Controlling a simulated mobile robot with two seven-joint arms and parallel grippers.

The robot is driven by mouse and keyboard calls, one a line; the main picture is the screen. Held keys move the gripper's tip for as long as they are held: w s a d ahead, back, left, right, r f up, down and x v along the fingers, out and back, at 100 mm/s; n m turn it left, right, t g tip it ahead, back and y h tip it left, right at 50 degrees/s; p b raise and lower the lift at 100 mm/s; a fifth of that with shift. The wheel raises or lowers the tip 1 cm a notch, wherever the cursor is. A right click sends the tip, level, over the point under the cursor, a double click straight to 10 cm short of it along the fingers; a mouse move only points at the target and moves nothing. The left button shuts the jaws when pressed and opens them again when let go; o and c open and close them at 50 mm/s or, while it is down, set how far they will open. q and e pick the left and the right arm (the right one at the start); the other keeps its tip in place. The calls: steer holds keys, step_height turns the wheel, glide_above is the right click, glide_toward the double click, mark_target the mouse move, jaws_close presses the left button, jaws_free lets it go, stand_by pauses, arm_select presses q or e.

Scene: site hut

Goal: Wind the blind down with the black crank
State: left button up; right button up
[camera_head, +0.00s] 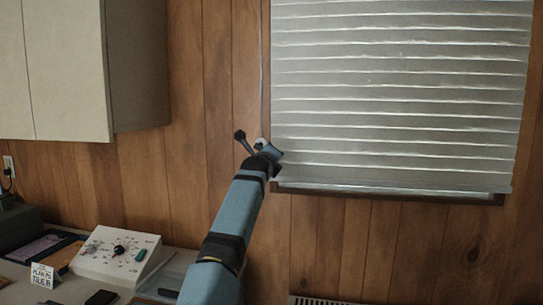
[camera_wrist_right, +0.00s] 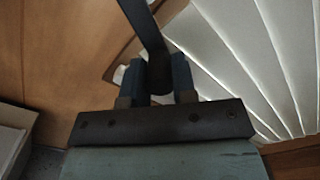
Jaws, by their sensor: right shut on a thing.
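The blind (camera_head: 400,95) has pale grey slats and covers nearly the whole window, with its lower edge close to the sill. It also shows at the right of the right wrist view (camera_wrist_right: 235,60). The black crank (camera_head: 244,143) sticks out at the blind's lower left, in front of the wood wall. My right gripper (camera_head: 268,156), on the blue arm, is at the crank. In the right wrist view, the crank's dark bar (camera_wrist_right: 143,25) runs up from between the two fingers (camera_wrist_right: 160,78), which are shut on its end. My left gripper is not in view.
A pale wall cabinet (camera_head: 60,70) hangs at the upper left. Below it, a desk holds a sloped white control box (camera_head: 115,256) with knobs and a small sign (camera_head: 43,275). A thin cord (camera_head: 262,60) hangs left of the blind.

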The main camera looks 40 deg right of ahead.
steer(key=shift+w+f+m, duration=0.1)
steer(key=shift+f+m, duration=0.05)
steer(key=shift+m, duration=0.25)
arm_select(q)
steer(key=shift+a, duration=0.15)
arm_select(e)
steer(key=o, duration=0.9)
steer(key=shift+a, duration=0.1)
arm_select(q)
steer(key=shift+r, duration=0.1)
arm_select(e)
steer(key=shift+f, duration=0.1)
